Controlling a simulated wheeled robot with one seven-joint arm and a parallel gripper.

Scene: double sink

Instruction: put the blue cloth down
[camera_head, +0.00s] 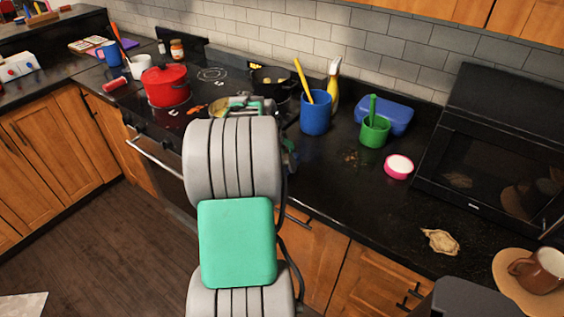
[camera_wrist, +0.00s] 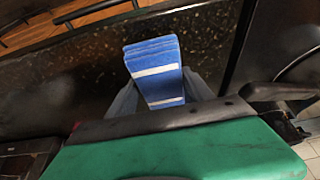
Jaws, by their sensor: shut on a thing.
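The blue cloth (camera_wrist: 153,70) has white stripes and shows in the wrist view as a folded stack. My gripper (camera_wrist: 162,95) is shut on it, with grey fingers on both sides. The cloth is over the dark speckled counter (camera_wrist: 75,90); I cannot tell whether it touches it. In the head view my arm covers the cloth, and the gripper's fingers are hidden behind the arm near the stove.
A crumpled beige thing (camera_head: 440,242) lies before the microwave (camera_head: 500,140).

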